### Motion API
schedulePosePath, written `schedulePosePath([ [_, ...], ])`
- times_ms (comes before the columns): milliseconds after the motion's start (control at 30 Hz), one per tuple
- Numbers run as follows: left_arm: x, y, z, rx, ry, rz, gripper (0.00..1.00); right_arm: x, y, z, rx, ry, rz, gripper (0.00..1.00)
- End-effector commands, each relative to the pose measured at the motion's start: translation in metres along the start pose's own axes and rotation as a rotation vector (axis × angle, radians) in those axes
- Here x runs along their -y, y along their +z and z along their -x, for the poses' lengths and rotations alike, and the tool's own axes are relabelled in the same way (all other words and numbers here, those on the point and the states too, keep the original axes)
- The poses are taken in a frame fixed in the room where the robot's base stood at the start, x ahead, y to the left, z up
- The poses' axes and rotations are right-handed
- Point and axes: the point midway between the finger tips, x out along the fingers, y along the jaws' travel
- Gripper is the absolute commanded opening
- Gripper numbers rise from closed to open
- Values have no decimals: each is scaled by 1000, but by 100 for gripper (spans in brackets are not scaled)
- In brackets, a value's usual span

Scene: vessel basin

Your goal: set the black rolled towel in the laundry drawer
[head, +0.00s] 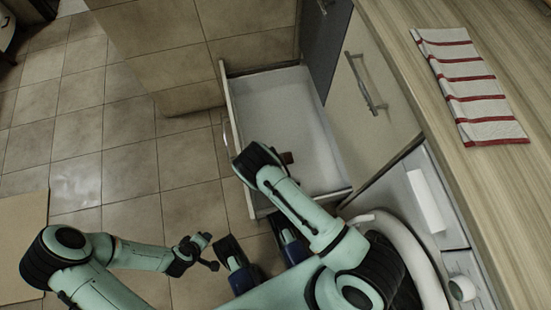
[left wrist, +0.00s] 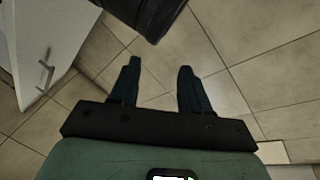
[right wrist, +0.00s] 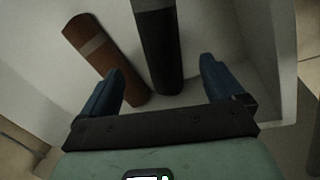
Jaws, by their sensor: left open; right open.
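The laundry drawer (head: 285,95) is pulled open, with a white interior. The black rolled towel (right wrist: 158,45) shows in the right wrist view inside the drawer's white walls (right wrist: 265,40). My right gripper (right wrist: 162,75) is open, and the towel's near end appears between its fingers with a gap on both sides; I cannot tell the depth. In the head view my right arm hides the black towel and the right gripper. My left gripper (head: 207,252) is open and empty over the floor, left of the drawer; its spread fingers show in the left wrist view (left wrist: 157,80).
A brown roll with a grey band (right wrist: 105,58) lies left of the black towel, close to my right gripper's left finger. A red-striped cloth (head: 470,85) lies on the wooden counter (head: 505,190). A cabinet door with a handle (head: 365,85) stands beside the drawer.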

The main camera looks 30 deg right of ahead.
Motion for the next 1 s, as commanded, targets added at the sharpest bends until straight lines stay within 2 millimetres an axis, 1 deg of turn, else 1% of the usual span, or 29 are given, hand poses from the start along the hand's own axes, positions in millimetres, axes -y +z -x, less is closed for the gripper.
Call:
schedulePosePath([
  [33, -2, 8, 6, 23, 1, -1, 47, -1, 0, 13, -1, 1, 1, 95],
  [100, -3, 13, 10, 39, 2, -3, 47, -1, 0, 23, 0, 1, 0, 95],
  [233, -4, 21, 15, 63, 3, -4, 47, 0, 0, 34, 0, 0, 1, 95],
  [367, -5, 24, 16, 73, 3, -5, 47, 0, 0, 38, 0, 0, 0, 95],
  [900, -5, 24, 16, 72, 3, -4, 47, 0, 0, 37, 0, 0, 0, 95],
  [967, -5, 25, 19, 76, 3, -5, 47, -1, 0, 41, 0, 1, 0, 95],
  [1000, -6, 27, 24, 84, 3, -5, 47, -2, 0, 46, -1, 2, -1, 95],
])
